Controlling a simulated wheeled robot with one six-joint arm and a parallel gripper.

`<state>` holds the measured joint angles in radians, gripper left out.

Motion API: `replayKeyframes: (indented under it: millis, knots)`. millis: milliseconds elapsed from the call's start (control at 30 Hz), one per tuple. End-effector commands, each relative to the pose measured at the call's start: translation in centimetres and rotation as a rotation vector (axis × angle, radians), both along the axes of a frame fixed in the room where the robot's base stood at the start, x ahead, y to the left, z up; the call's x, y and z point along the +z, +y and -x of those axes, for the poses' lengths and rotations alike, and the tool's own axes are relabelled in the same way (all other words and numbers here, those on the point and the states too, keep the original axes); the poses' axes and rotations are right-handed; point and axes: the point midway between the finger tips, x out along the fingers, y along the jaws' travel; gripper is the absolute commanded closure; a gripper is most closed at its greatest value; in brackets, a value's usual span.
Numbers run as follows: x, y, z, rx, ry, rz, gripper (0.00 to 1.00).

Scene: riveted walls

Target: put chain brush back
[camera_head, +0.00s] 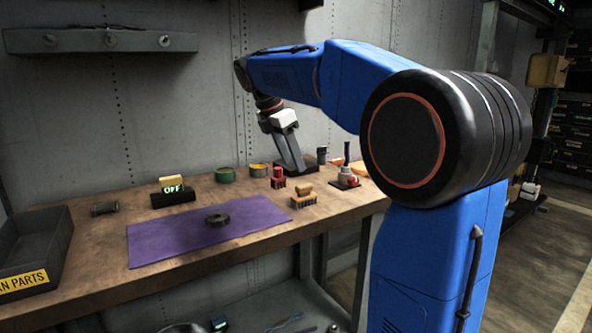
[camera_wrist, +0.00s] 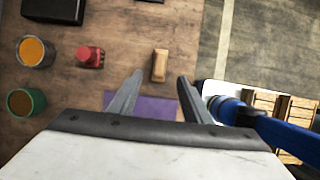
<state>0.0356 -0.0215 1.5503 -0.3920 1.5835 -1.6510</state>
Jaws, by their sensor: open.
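A block-shaped brush with a tan wooden handle and dark bristles (camera_head: 303,196) stands on the workbench, right of the purple mat. A smaller red brush-like piece (camera_head: 278,178) stands just behind it. I cannot tell for certain which is the chain brush. My gripper (camera_head: 299,166) is above the back of the bench, pointing down, open and empty. In the wrist view my gripper (camera_wrist: 160,80) has its fingers spread, and the tan handle (camera_wrist: 159,65) shows just beyond and between the tips, apart from them. The red piece (camera_wrist: 89,57) is left of the fingers there.
A dark round part (camera_head: 217,220) lies on the purple mat (camera_head: 160,242). A black parts bin (camera_head: 35,250) is at the bench's left end. A green roll (camera_head: 225,175), an orange-topped tin (camera_head: 258,170) and a small red-and-grey stand (camera_head: 345,178) line the back.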

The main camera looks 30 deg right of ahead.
Motion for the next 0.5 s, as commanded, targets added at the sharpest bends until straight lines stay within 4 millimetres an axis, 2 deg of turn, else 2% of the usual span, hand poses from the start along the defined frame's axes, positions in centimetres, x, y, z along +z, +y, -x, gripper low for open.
replayKeyframes:
  millis: [333,433,500]
  knots:
    - [0.4,0.4,0.4,-0.012,-0.011,-0.004,0.55]
    - [-0.1,0.8,1.8,-0.061,-0.051,-0.020,0.55]
    - [-0.8,1.4,3.4,-0.122,-0.096,-0.042,0.55]
